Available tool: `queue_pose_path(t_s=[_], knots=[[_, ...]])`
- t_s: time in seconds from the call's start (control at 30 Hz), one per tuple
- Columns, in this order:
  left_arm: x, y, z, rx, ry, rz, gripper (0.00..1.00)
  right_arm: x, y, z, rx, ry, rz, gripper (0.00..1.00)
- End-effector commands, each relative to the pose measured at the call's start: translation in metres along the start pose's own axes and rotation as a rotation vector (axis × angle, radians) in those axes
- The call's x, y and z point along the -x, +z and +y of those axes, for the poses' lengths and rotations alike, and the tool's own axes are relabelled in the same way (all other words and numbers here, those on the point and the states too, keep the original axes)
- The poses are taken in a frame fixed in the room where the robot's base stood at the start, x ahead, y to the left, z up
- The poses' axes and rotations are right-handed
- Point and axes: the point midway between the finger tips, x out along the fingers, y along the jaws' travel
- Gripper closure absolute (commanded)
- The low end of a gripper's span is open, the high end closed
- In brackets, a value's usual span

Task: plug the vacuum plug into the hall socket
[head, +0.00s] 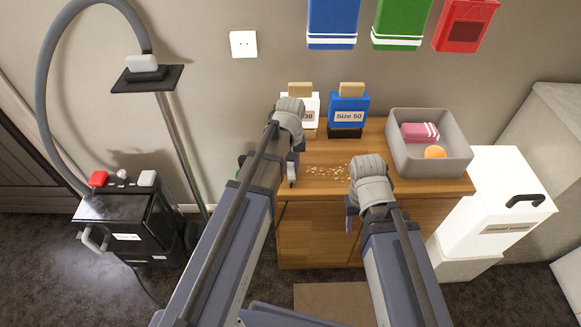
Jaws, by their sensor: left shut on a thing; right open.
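My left gripper (291,169) is in front of the wooden cabinet, mostly hidden by its own arm. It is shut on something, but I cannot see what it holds. My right gripper (350,216) is open, lower and further right, in front of the cabinet; its arm partly hides it. A white socket (243,44) with two holes is on the wall, above and left of the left gripper. The black vacuum (128,218) stands on the floor at the left, with a grey hose (46,75). A dark cord (139,281) lies on the floor below it. I cannot make out the plug.
The wooden cabinet (398,207) carries scattered crumbs, a white box, a blue box (348,108) and a grey bin (427,160). A white lidded box (497,200) stands at right. A small white plate (188,208) is low on the wall. Blue, green and red packs hang above.

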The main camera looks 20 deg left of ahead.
Motion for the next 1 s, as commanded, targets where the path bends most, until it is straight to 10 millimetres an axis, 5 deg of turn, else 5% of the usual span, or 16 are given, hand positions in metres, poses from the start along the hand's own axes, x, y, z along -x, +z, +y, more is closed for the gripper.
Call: queue_pose_path(t_s=[0.7,1.0], knots=[[0.089,0.000,0.000,0.000,0.000,0.000,1.00,0.089,0.005,0.009,-0.001,0.000,0.000,0.50],[0.099,0.000,0.000,0.000,0.000,0.000,1.00,0.099,0.006,0.009,-0.001,0.000,0.000,0.50]])
